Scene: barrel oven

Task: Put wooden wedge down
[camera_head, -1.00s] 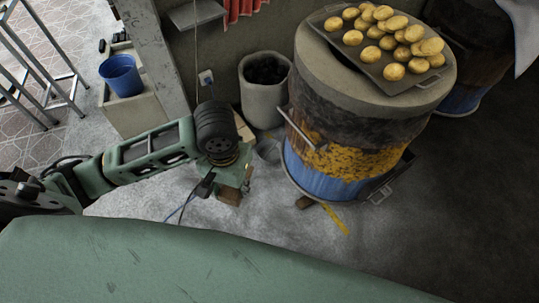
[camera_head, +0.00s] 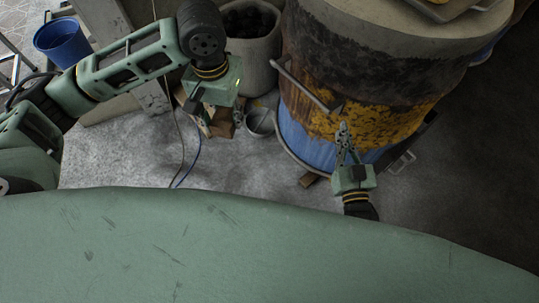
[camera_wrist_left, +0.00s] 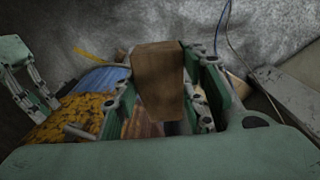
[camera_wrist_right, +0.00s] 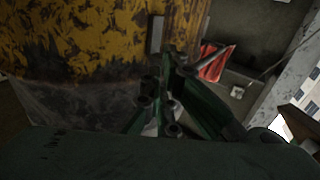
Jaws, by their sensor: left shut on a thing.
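The wooden wedge (camera_wrist_left: 158,82) is a brown block, held between the fingers of my left gripper (camera_wrist_left: 160,100) in the left wrist view. In the head view my left gripper (camera_head: 218,122) is beside the barrel oven, on its left, and its fingers and the wedge are hard to tell apart from the brown things behind. My right gripper (camera_head: 344,130) is empty in front of the barrel oven (camera_head: 360,100), with its fingers close together. It also shows in the right wrist view (camera_wrist_right: 168,75).
A barrel handle (camera_head: 305,88) sticks out between my grippers. A small metal bucket (camera_head: 261,122) and a charcoal-filled pot (camera_head: 250,50) stand left of the barrel. Cables hang near my left arm.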

